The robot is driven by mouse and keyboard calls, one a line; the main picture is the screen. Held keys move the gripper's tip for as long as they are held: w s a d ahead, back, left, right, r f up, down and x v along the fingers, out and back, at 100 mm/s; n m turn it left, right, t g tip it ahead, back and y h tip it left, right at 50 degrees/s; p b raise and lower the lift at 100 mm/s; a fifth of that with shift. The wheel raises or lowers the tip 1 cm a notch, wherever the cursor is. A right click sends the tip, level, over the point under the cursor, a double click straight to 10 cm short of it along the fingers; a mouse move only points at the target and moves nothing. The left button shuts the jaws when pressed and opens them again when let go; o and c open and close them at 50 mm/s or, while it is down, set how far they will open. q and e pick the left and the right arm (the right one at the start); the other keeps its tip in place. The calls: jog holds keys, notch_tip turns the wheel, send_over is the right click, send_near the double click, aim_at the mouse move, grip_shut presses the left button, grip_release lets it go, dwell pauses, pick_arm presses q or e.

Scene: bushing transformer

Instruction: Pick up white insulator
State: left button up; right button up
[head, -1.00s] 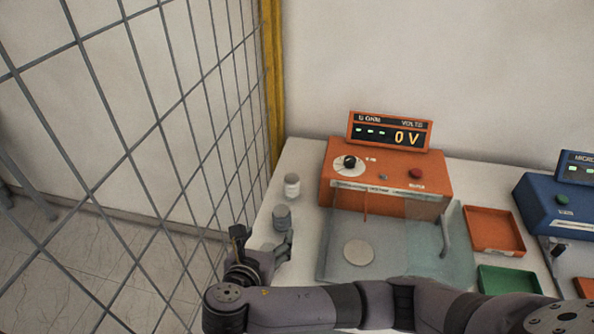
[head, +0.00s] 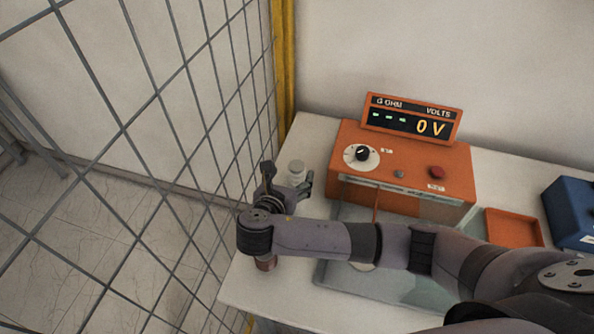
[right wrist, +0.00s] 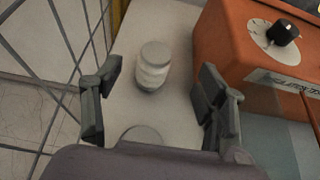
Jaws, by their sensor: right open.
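The white insulator (right wrist: 153,68) is a short, pale cylinder standing upright on the bench; it also shows in the head view (head: 296,171) just behind my right gripper (head: 286,183). In the right wrist view, my right gripper (right wrist: 160,84) is open and empty. Its two fingers spread to the left and right of the insulator, apart from it. A second, greyer round top (right wrist: 140,133) shows close to the palm, partly hidden by the gripper body. My left gripper is not in view.
An orange voltage tester (head: 405,165) stands right of the insulator, with an orange tray (head: 513,227) and blue box (head: 572,215) farther right. A wire mesh fence (head: 150,120) and yellow post (head: 284,60) run along the left. A brownish piece (head: 266,262) shows below my arm.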

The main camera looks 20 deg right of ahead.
aim_at(296, 168)
jog(key=p+x, duration=0.1)
jog(key=x, duration=0.4)
jog(key=shift+w+f+p, duration=0.2)
jog(key=shift+w+p, duration=0.05)
jog(key=shift+p, duration=0.15)
jog(key=shift+w+d+f, duration=0.1)
jog(key=shift+w+f, duration=0.15)
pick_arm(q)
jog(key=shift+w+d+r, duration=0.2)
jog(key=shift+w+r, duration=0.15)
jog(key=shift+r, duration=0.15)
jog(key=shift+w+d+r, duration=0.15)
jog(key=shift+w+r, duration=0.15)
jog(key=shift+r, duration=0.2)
pick_arm(e)
jog(key=shift+c, duration=0.2)
jog(key=shift+s, duration=0.1)
jog(key=shift+c, duration=1.3)
jog(key=c, duration=1.1)
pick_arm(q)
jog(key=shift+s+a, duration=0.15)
pick_arm(e)
jog(key=shift+r, duration=0.1)
jog(key=shift+c, duration=0.2)
jog(key=shift+r, duration=0.1)
